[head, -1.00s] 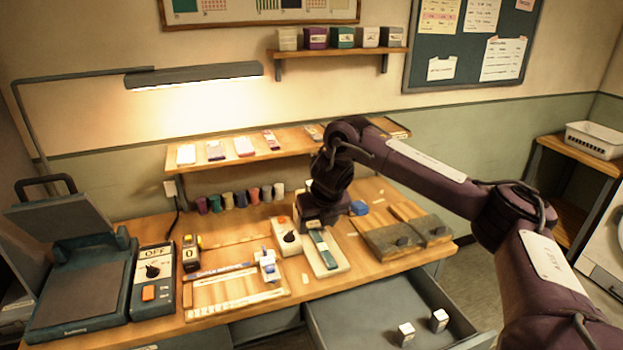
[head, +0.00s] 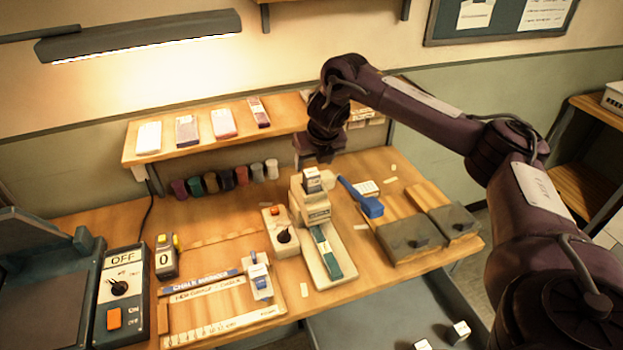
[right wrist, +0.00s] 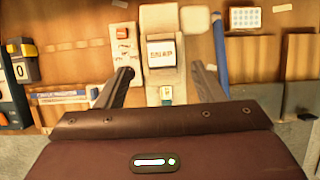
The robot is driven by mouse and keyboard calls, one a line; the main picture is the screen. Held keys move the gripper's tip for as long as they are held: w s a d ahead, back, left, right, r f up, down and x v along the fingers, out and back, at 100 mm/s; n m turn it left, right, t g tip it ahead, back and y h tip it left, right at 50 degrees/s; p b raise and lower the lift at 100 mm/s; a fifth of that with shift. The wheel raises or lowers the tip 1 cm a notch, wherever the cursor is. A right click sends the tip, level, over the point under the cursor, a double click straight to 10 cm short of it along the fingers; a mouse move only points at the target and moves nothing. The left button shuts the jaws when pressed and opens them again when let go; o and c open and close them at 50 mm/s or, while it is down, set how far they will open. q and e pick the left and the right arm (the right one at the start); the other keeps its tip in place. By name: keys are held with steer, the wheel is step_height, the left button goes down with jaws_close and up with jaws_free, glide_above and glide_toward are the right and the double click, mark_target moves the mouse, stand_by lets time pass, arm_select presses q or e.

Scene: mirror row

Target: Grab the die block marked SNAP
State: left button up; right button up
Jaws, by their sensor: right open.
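The die block marked SNAP (right wrist: 162,52) lies between my right gripper's fingers (right wrist: 161,71) in the right wrist view, with its label facing the camera. In the head view the die block (head: 312,180) sits on top of a cream stamping press (head: 318,213). My right gripper (head: 319,160) is just above it, pointing down. In the wrist view the fingers are spread wide, apart from the block on both sides. My left gripper is not in view.
A control box (head: 281,232) with a black knob stands left of the press. A blue-handled tool (head: 362,198) lies to its right, then two grey-topped wooden blocks (head: 410,236). A shelf (head: 135,150) runs behind. White blocks (head: 458,332) lie in the open drawer.

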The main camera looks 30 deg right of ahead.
mark_target(312, 172)
steer(key=shift+w+d+f+p, duration=0.1)
steer(key=shift+w+f+p, duration=0.1)
steer(key=shift+f+p, duration=0.25)
steer(key=p+x, duration=0.1)
steer(key=x, duration=0.2)
steer(key=shift+w+f, duration=0.15)
steer(key=shift+f, duration=0.2)
steer(key=shift+w+d+f, duration=0.1)
steer(key=shift+w+f, duration=0.05)
steer(key=shift+f, duration=0.15)
steer(key=shift+c, duration=0.4)
jaws_close()
